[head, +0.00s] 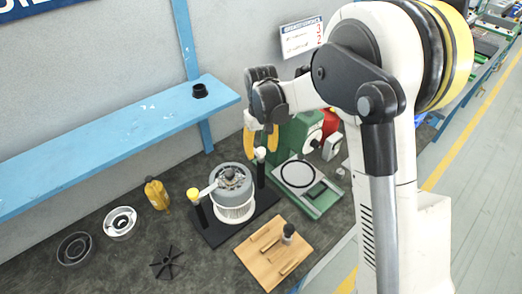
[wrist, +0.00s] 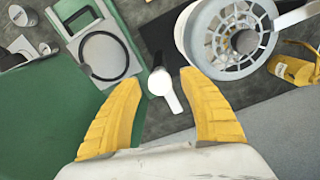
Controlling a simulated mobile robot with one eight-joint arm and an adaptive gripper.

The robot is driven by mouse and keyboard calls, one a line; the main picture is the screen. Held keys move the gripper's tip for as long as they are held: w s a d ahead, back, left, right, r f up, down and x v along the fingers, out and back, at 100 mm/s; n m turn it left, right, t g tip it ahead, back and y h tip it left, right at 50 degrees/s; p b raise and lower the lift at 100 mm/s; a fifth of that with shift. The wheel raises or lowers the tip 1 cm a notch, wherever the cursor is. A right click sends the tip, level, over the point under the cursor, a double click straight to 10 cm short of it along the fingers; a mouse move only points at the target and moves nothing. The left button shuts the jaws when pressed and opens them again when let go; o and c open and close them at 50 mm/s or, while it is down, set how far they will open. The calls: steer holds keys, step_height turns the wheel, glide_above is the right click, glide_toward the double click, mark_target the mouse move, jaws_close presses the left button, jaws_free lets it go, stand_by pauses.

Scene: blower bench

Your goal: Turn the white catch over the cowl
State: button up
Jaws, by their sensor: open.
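The white catch (head: 260,154) tops a dark post beside the blower, at its right. In the wrist view the catch (wrist: 164,88) shows a round head and a short bar pointing down the picture, clear of the cowl. The grey cowl (head: 233,176) sits on the white ribbed blower housing; its spoked top (wrist: 236,34) is at upper right in the wrist view. My gripper (head: 262,135) is open and empty, above the catch. In the wrist view the catch appears between the yellow fingertips (wrist: 158,76); I cannot tell the height gap.
A yellow-topped post (head: 193,195) stands left of the blower, its pale bar reaching over the cowl. A green machine (head: 294,140) stands close behind my gripper. A blue shelf (head: 120,135) runs behind.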

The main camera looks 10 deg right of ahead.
jaws_close()
steer(key=shift+n, duration=0.4)
steer(key=n, duration=0.4)
steer(key=shift+b, duration=0.4)
steer(key=n, duration=0.4)
steer(key=n+b, duration=0.1)
steer(key=n, duration=0.4)
steer(key=shift+n, duration=2)
